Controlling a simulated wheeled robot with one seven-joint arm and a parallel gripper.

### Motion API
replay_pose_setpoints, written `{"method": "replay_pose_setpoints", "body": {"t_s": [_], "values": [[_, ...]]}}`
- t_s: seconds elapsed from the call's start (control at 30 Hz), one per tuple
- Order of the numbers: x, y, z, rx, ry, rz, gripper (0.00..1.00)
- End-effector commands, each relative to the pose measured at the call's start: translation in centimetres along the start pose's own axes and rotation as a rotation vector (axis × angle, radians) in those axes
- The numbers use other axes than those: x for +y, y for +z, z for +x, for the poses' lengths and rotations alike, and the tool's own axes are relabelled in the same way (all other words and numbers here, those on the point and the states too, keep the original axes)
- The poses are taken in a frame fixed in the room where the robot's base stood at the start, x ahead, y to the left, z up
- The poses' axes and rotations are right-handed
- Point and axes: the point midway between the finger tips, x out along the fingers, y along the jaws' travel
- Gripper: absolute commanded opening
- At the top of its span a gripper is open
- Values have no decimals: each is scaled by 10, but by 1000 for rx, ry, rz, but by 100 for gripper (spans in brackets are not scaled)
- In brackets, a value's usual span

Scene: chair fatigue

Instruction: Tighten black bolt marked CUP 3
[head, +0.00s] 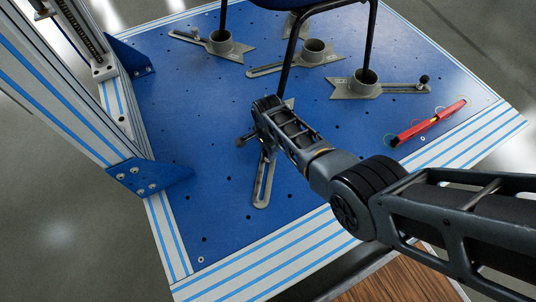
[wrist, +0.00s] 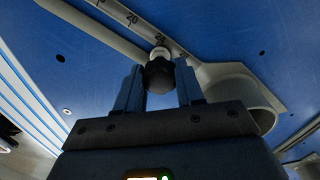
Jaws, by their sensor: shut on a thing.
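The black bolt (wrist: 159,76) has a round dark head and sits at the slotted grey plate (wrist: 125,33), next to a grey cup (wrist: 236,83), in the wrist view. My gripper (wrist: 159,88) has one finger on each side of the bolt head and is shut on it. In the head view my arm covers most of the gripper and the nearest cup. The slotted plate (head: 263,183) reaches out below the arm there. I cannot read a CUP 3 mark in either view.
Other grey cups (head: 314,46) stand on the blue perforated table (head: 205,180), some around black chair legs (head: 370,35). Another black bolt (head: 424,78) is at the right cup's plate. A red tool (head: 430,121) lies at the right. A metal frame post (head: 62,90) stands left.

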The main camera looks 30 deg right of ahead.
Motion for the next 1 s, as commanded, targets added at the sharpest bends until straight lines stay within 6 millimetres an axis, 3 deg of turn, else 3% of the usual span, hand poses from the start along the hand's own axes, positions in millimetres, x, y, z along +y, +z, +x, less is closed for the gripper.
{"method": "replay_pose_setpoints", "body": {"t_s": [0.3,0.57,0.6,0.83,1.0], "values": [[-1,0,-1,-1,-2,303,6],[-1,0,-1,0,-2,335,6],[-1,0,-1,0,-2,335,38],[0,0,0,0,-1,333,60],[0,0,0,0,-1,333,62]]}}
